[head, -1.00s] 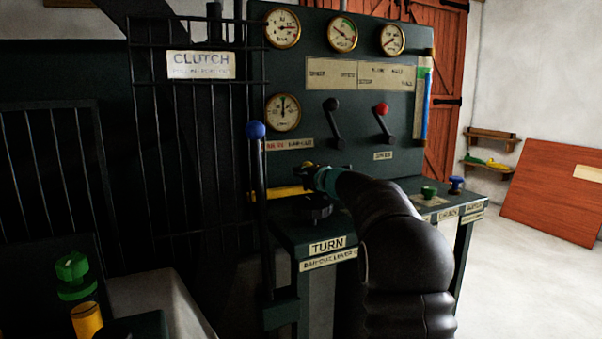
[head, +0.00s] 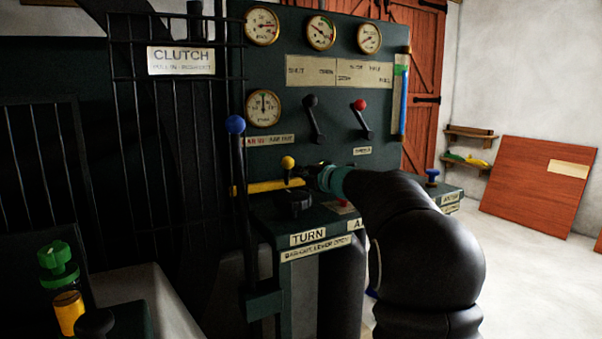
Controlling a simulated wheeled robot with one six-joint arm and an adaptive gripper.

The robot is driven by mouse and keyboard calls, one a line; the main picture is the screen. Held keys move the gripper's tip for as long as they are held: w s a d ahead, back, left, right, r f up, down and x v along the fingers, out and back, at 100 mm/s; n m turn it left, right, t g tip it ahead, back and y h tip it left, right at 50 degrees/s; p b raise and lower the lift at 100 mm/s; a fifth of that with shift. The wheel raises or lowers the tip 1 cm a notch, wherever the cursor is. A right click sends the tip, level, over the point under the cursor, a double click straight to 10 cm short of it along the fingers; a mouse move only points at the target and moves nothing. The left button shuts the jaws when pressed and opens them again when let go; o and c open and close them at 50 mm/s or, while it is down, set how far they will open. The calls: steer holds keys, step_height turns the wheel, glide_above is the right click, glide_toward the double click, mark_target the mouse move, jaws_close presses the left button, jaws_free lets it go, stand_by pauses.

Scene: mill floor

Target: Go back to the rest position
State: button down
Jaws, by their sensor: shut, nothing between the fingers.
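My gripper (head: 309,172) is at the end of my black arm, in front of the control panel (head: 335,110). It looks small and dark past a teal ring, and it is shut and empty. Its tip is just right of a yellow ball knob (head: 288,162); I cannot tell whether they touch. My arm reaches in from the lower right and hides part of the desk (head: 300,222) with its labels.
A blue-topped lever (head: 236,125) stands left of the desk by the barred clutch guard (head: 180,140). Black (head: 313,120) and red (head: 361,120) handled levers are on the panel. A blue knob (head: 432,174) shows right of my arm. Open floor (head: 520,270) lies to the right.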

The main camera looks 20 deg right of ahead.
steer(key=shift+a, duration=0.15)
steer(key=s+r+m+h, duration=0.1)
steer(key=s+m, duration=0.1)
steer(key=s+r+m+h, duration=0.1)
steer(key=s+m+h, duration=0.1)
steer(key=s+r+m+t+h, duration=0.1)
steer(key=s+r+m+h, duration=0.1)
steer(key=s+m, duration=0.1)
steer(key=shift+a, duration=0.25)
steer(key=s+a+f+m+g, duration=0.4)
steer(key=s+f, duration=0.4)
steer(key=s, duration=0.6)
steer(key=s+a+f+m+g, duration=0.4)
steer(key=s+f+m, duration=0.3)
steer(key=s, duration=0.7)
steer(key=s+a+f+m+g, duration=0.3)
steer(key=s+f+m, duration=0.2)
steer(key=s+f, duration=0.5)
steer(key=s, duration=0.4)
steer(key=shift+s+a+f+m+g, duration=0.3)
steer(key=shift+s+a+f+g, duration=0.05)
steer(key=shift+s+a+g, duration=0.05)
steer(key=shift+d, duration=0.15)
